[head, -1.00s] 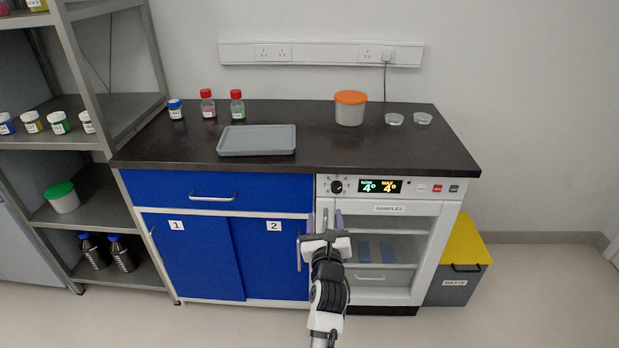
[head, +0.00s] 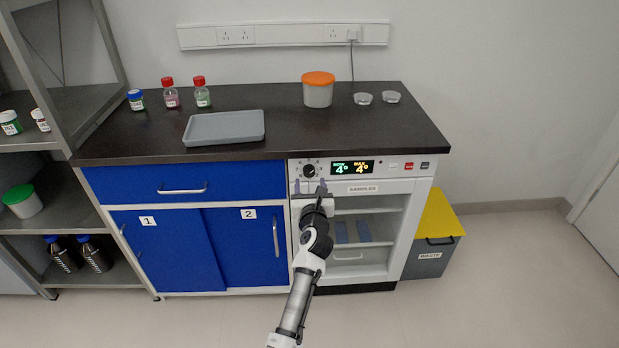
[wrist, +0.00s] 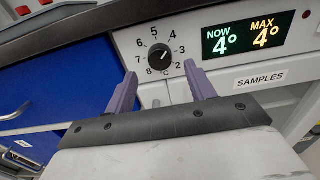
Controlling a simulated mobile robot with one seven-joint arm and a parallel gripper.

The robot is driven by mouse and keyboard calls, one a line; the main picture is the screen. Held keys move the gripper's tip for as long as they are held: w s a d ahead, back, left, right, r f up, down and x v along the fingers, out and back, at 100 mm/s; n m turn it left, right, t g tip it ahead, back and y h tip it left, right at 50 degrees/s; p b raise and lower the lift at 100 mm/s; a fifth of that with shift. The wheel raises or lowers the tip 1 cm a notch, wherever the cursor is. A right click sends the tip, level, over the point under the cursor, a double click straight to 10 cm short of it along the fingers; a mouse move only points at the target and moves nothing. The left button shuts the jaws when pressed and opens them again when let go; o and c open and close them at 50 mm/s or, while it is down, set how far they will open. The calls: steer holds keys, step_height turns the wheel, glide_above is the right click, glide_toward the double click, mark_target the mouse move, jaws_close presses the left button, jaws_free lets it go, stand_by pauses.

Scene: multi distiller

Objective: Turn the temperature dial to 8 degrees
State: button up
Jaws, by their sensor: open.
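The temperature dial (head: 309,171) is a round black knob at the upper left of the white sample fridge's front panel. In the wrist view the dial (wrist: 159,58) is ringed by numbers from 2 to 8, and its white mark points up and right toward 4. The display (wrist: 241,37) beside it reads NOW 4° and MAX 4°. My gripper (head: 310,187) is open and empty, just below the dial in the head view. In the wrist view its two purple fingers (wrist: 160,75) stand left and right of the dial; I see no contact with the knob.
Small buttons (head: 409,165) sit at the panel's right. The black countertop (head: 290,140) overhangs above, with a grey tray (head: 189,138) and an orange-lidded tub (head: 317,95). Blue cabinets (head: 165,250) stand left, a yellow-lidded waste bin (head: 425,262) right.

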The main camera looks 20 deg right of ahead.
mark_target(309, 174)
steer(key=shift+x, duration=2.1)
steer(key=c, duration=1)
